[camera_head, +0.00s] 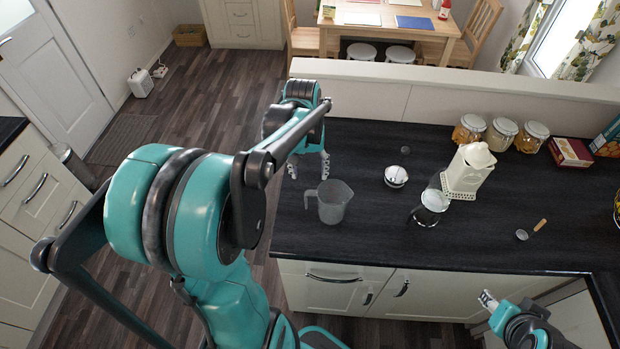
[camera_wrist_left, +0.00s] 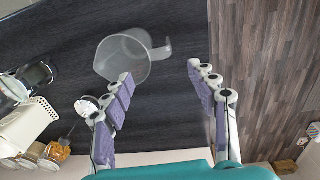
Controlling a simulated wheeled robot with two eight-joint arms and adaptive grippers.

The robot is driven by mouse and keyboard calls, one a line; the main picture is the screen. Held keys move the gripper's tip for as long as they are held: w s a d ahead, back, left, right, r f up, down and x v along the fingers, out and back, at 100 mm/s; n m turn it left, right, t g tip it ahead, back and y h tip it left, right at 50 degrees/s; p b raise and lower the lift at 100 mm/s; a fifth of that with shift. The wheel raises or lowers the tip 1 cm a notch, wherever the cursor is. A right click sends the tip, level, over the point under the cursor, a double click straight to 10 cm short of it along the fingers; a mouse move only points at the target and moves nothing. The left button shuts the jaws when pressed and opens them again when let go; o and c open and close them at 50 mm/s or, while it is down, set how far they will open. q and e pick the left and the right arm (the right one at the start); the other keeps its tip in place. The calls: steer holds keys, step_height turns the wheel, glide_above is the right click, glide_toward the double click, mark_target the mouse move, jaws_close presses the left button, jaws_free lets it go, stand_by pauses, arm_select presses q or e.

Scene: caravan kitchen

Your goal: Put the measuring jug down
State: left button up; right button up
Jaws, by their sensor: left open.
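The clear grey measuring jug (camera_head: 333,203) stands upright on the dark worktop (camera_head: 330,246), near its left edge, with its handle to the left. My left gripper (camera_head: 309,168) is open and empty, behind the jug and apart from it. In the left wrist view the jug (camera_wrist_left: 122,58) lies beyond the tips of the spread fingers (camera_wrist_left: 160,85), and nothing is between the pads. My right gripper (camera_head: 488,300) is low at the right, in front of the cupboards. It is too small to tell whether it is open.
Right of the jug are a small white-topped bowl (camera_head: 396,176), a glass coffee pot (camera_head: 428,207) and a cream slotted holder (camera_head: 468,170). Several glass jars (camera_head: 501,134) stand along the back ledge. A wooden-handled scoop (camera_head: 522,235) lies at the right. The worktop's front middle is clear.

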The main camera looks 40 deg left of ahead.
arm_select(q)
steer(key=s+d+r+m+t, duration=0.2)
steer(key=s+d+m+t, duration=0.1)
steer(key=d, duration=0.5)
steer(key=s+d+r+m+t, duration=0.2)
steer(key=s+d+m+t, duration=0.1)
steer(key=d, duration=0.5)
steer(key=shift+s+d+t, duration=0.35)
steer(key=shift+s+t, duration=0.05)
steer(key=shift+s, duration=0.15)
steer(key=shift+r, duration=0.1)
step_height(320, 180, down, 13)
steer(key=b, duration=1.3)
